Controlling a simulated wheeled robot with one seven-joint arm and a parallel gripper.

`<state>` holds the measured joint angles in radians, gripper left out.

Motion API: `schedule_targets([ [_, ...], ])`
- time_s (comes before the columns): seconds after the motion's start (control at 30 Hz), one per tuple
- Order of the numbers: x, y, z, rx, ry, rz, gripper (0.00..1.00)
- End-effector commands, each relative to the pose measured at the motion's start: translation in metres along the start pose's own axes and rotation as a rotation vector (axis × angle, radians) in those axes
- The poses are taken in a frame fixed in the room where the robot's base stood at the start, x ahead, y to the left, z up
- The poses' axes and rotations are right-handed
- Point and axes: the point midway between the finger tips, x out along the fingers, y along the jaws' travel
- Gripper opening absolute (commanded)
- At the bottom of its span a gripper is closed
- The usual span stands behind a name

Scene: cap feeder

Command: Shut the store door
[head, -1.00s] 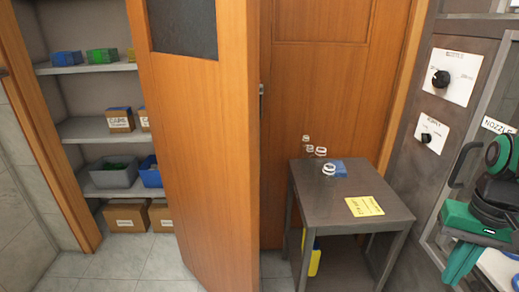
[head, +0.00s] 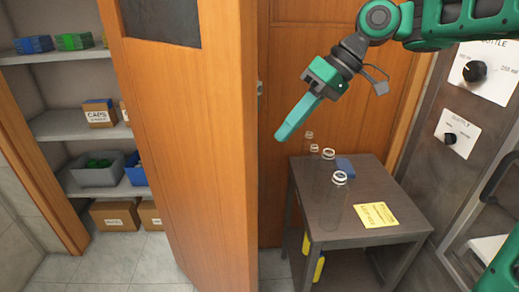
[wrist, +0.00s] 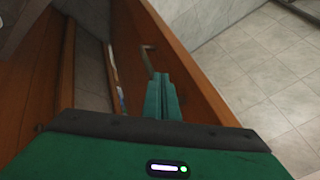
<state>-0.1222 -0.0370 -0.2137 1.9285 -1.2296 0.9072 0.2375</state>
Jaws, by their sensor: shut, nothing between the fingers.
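The store door (head: 205,150), orange-brown wood with a dark pane at its top, stands open in the head view. The shelves of the store show to its left. My green gripper (head: 282,136) is to the right of the door's edge, in front of another wooden panel (head: 320,60) and above the small table. Its fingers are together and empty, pointing down and left. In the wrist view the fingers (wrist: 160,78) are close to a metal handle (wrist: 147,62) beside a wooden door face (wrist: 190,65). I cannot tell whether they touch it.
The dark table (head: 345,225) carries clear bottles, a blue block (head: 345,166) and a yellow note (head: 376,215). A panel with knobs (head: 474,70) stands at the right. The store shelves (head: 75,124) hold bins and boxes. Tiled floor (head: 110,260) is free at lower left.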

Motion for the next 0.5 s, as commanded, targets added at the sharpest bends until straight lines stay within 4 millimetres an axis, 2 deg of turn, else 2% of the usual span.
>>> schedule_targets([
  [0.1,0.002,-0.007,-0.004,-0.037,-0.005,-0.025,0.00],
  [0.27,0.013,-0.006,-0.002,-0.036,-0.004,-0.028,0.00],
  [0.5,0.050,-0.002,0.001,-0.028,-0.001,-0.024,0.00],
])
